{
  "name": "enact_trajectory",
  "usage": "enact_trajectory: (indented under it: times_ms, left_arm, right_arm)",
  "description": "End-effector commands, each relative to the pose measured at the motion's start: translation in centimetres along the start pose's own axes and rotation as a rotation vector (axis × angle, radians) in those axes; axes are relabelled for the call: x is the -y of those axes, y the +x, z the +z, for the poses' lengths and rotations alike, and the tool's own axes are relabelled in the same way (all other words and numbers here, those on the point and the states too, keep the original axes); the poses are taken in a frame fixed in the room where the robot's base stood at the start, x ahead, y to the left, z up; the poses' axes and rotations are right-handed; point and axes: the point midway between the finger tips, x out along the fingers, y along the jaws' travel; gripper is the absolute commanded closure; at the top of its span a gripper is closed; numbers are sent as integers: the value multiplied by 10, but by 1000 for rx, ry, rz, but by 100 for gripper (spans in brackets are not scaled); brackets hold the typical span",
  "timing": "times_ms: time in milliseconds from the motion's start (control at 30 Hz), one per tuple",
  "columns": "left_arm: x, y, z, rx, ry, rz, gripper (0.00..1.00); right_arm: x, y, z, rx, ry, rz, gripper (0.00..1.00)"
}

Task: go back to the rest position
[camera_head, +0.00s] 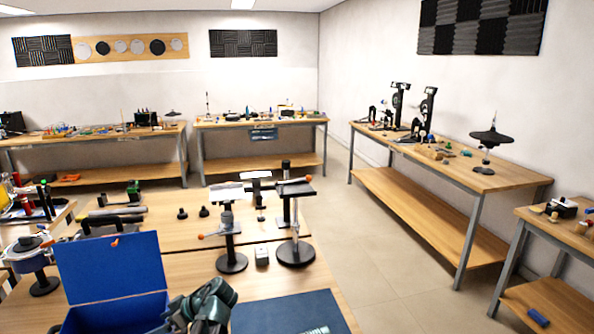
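No gripper fingers of mine can be made out in the head view. A dark grey-green jointed part (208,305) shows at the bottom edge, in front of the blue box's right side. I cannot tell whether it belongs to one of my arms. The blue box (112,268) stands at the bottom left with its lid raised, and its inside is mostly hidden. A dark blue mat (285,312) lies to the right on the near wooden table (185,266). A small pale ribbed thing (316,330) is cut off at the bottom edge of the mat.
Two black stands (232,262) and (296,252) rise behind the mat, with a small greenish block (262,256) between them. A long workbench (470,176) with black devices stands to the right. The floor (375,265) between it and the near table is clear.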

Motion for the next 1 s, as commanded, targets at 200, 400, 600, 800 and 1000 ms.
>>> enact_trajectory:
  times_ms: [200, 400, 600, 800, 1000]
  left_arm:
    - [4, -26, 44, 113, 213, 59, 8]
    - [12, -65, 105, 261, 535, 177, 8]
    - [41, -132, 192, 440, 1039, 428, 8]
    - [72, -185, 249, 532, 1417, 678, 8]
    - [84, -204, 266, 555, 1549, 779, 8]
  right_arm:
    - [0, -1, 0, 0, 0, 0, 50]
    - [0, -2, 0, 0, 0, 0, 50]
    - [0, -4, 0, 0, 0, 0, 50]
    - [-1, -5, 0, 0, 0, 0, 50]
    - [-1, -5, 0, 0, 0, 0, 50]
